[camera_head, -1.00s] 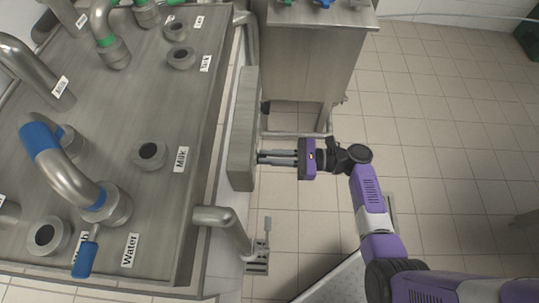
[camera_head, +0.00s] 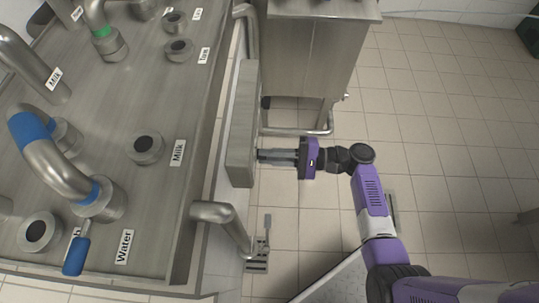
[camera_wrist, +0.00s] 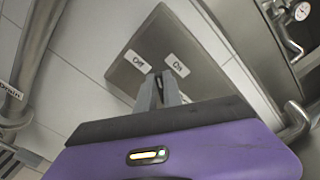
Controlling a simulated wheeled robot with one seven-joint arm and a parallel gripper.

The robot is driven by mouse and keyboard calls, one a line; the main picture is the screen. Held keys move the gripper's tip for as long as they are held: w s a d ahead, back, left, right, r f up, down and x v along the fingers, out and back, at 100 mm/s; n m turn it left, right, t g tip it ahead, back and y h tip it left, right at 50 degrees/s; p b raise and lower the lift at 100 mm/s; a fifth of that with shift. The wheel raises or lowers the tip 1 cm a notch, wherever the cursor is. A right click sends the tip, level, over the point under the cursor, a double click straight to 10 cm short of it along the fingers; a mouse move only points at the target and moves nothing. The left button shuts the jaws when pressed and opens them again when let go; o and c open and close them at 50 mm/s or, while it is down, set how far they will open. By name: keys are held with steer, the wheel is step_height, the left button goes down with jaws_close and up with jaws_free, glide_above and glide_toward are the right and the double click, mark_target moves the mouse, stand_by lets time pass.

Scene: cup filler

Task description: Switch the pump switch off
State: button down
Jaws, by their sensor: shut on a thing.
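The pump switch box (camera_head: 242,125) is a grey metal box on the side of the steel panel in the head view. Its face (camera_wrist: 185,45) fills the middle of the wrist view, with a white "Off" label (camera_wrist: 138,61) at left and an "On" label (camera_wrist: 177,65) at right. My gripper (camera_head: 260,155) reaches the box's right side. In the wrist view my gripper (camera_wrist: 160,82) is shut on the switch knob, just below the two labels. The fingers mostly hide the knob, so I cannot tell which label it points to.
The steel panel (camera_head: 125,185) with pipes and labelled ports lies left of the box. A steel cabinet (camera_head: 312,60) stands behind my gripper. A bent pipe (camera_head: 222,218) sticks out in front of the box.

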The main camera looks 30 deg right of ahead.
steer(key=shift+s+f+n+b, duration=0.1)
steer(key=shift+f+n+b, duration=0.15)
steer(key=shift+n+b, duration=1.05)
steer(key=shift+s+f+n+b, duration=0.15)
steer(key=shift+n+b, duration=0.3)
steer(key=shift+n, duration=1.55)
steer(key=shift+w, duration=0.1)
steer(key=c, duration=1.5)
jaws_free()
steer(key=shift+p+v, duration=0.35)
steer(key=shift+v, duration=3.5)
